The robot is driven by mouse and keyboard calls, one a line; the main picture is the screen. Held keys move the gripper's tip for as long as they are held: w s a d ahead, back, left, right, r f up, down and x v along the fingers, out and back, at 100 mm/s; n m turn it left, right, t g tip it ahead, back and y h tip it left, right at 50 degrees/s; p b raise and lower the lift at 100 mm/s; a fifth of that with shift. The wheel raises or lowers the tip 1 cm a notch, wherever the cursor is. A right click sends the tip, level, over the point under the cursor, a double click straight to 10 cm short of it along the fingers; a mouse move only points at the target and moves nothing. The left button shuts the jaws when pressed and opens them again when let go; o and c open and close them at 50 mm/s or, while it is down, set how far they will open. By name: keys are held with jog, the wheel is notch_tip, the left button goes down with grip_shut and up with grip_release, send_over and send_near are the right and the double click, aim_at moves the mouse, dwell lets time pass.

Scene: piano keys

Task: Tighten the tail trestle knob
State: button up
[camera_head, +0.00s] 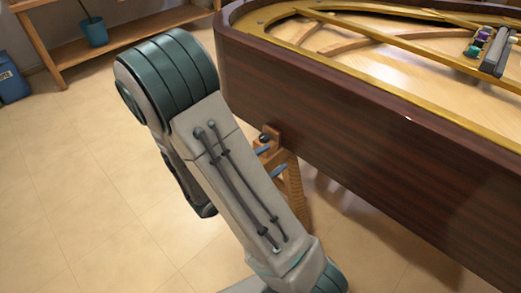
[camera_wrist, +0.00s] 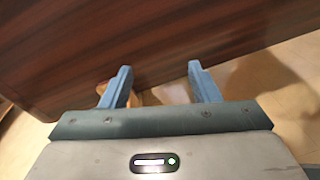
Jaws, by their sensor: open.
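The wooden trestle (camera_head: 291,185) stands under the dark brown piano's curved end, partly hidden behind my arm in the head view. A small dark round piece (camera_head: 264,137) near its top looks like the knob, but it is too small to be sure. Two blue tips beside the trestle, just below that piece, look like the fingers of my gripper (camera_head: 271,161). In the wrist view my gripper (camera_wrist: 159,68) is open, with nothing held between its blue fingers. Blurred light wood of the trestle (camera_wrist: 150,96) shows low between them. The knob cannot be made out there.
The piano case (camera_head: 350,120) rises close beside the trestle, and its side fills the upper wrist view. Tuning items (camera_head: 490,48) lie on top at the right. A wooden shelf (camera_head: 125,35) with a teal pot stands at the back. Floor at left is clear.

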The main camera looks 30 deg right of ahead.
aim_at(262, 140)
jog(key=w+a+f+n+t+y+b, duration=0.3)
jog(key=w+a+f+n+t, duration=0.25)
jog(key=f+n+t, duration=0.3)
jog(key=shift+g, duration=0.55)
jog(key=b+x, duration=0.7)
jog(key=x, duration=0.7)
jog(key=shift+d+r, duration=0.1)
jog(key=shift+r, duration=0.05)
jog(key=c, duration=1)
